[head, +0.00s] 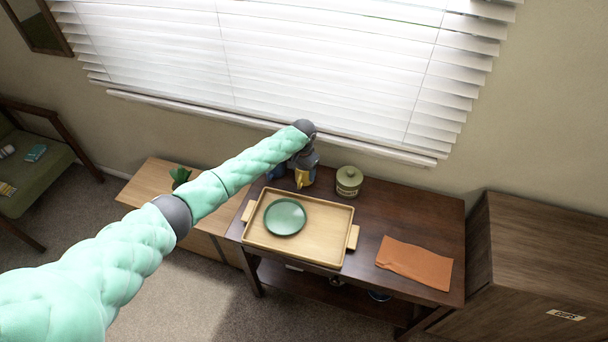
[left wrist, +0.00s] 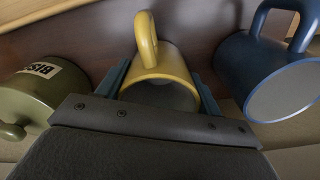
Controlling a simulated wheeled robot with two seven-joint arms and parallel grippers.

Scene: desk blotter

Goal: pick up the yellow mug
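The yellow mug (head: 300,179) stands at the back of the dark wooden table, just under my left gripper (head: 303,170). In the left wrist view the yellow mug (left wrist: 162,70) sits between the two bluish fingers of my left gripper (left wrist: 160,90), one on each side, with its handle pointing away from the gripper's body. The fingers are very close to the mug's sides; I cannot tell whether they press on it. The gripper's body hides part of the mug. My right gripper is in neither view.
A blue mug (left wrist: 265,75) stands close on one side of the yellow mug, and a green lidded jar (head: 349,181) on the other. In front are a wooden tray (head: 325,235) with a green plate (head: 285,217) and an orange cloth (head: 415,262). Window blinds (head: 290,60) hang behind.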

